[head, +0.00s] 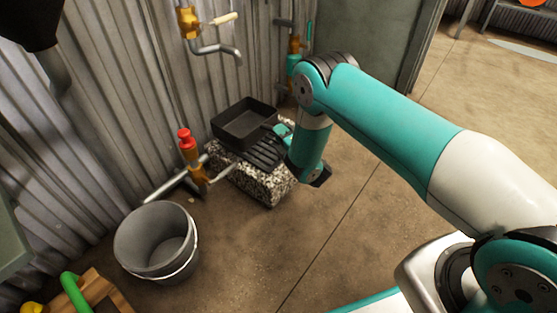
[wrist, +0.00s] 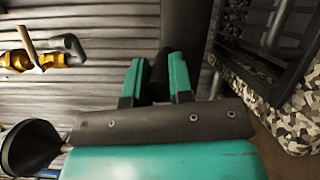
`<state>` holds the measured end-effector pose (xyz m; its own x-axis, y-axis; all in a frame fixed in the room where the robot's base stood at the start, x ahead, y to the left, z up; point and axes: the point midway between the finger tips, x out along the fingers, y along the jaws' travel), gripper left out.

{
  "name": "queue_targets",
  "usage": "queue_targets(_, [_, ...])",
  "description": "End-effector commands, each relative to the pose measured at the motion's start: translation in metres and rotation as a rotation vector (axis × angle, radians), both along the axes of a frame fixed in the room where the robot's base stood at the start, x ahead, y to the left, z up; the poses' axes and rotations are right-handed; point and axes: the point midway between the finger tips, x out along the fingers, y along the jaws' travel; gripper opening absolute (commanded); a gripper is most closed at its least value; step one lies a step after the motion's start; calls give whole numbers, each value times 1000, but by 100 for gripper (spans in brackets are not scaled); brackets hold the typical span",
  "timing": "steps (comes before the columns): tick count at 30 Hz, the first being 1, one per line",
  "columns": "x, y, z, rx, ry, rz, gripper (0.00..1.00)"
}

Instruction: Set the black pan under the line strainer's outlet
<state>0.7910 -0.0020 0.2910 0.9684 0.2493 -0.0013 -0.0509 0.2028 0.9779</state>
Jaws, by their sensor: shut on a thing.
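The black pan (head: 244,121) is a square, open, shallow tray. In the head view it is upright, at or just above the back of a black slatted rack (head: 262,153); I cannot tell whether it touches. My gripper (head: 283,130) is at the pan's right side, shut on it. In the wrist view the teal fingers (wrist: 160,78) close on a dark part, and the rest of the pan is hard to make out. A brass fitting with a grey bent outlet pipe (head: 215,47) is on the wall above; I cannot tell which fitting is the line strainer.
The rack rests on a speckled block (head: 268,185). A red-capped brass fitting (head: 188,150) with pipes stands left of it. A grey bucket (head: 155,240) is on the floor, front left. Another brass valve (head: 295,45) is behind. A black funnel-like thing (wrist: 30,147) is at left. Floor at right is clear.

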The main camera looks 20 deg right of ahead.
Motion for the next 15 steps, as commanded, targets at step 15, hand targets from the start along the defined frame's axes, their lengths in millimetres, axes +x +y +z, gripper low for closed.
queue_targets(15, [0,3,-73,1,-2,5,0])
